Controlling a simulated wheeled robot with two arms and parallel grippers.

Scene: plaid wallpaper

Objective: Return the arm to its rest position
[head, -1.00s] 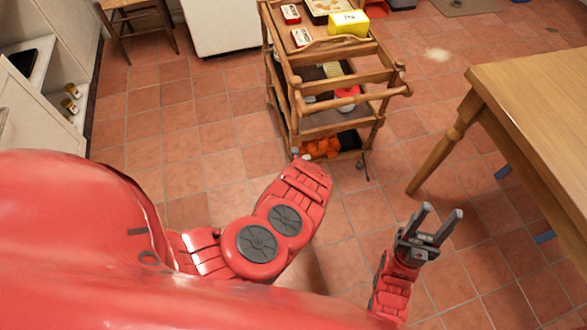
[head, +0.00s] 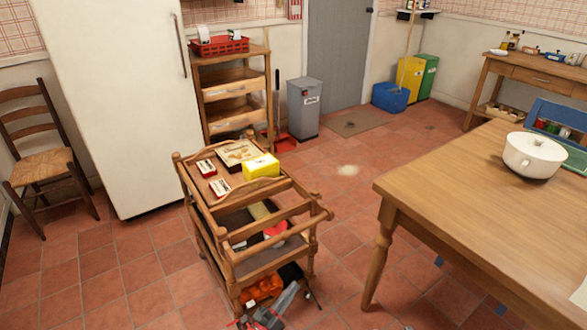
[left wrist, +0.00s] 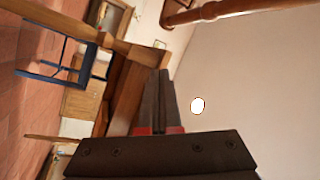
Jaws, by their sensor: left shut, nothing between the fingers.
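My left gripper (head: 288,296) shows at the bottom edge of the head view, just in front of the lower part of the wooden trolley (head: 276,262) as seen from here. Its grey fingers point up and to the right, and most of the arm is below the picture. In the left wrist view the dark fingers (left wrist: 160,100) are together with nothing between them. My right gripper is not in the head view.
A wooden table (head: 450,185) with a white lidded pot (head: 534,157) stands at the right. A fridge (head: 120,110), a chair (head: 45,155) and a grey bin (head: 303,108) stand behind. Tiled floor is clear between trolley and table.

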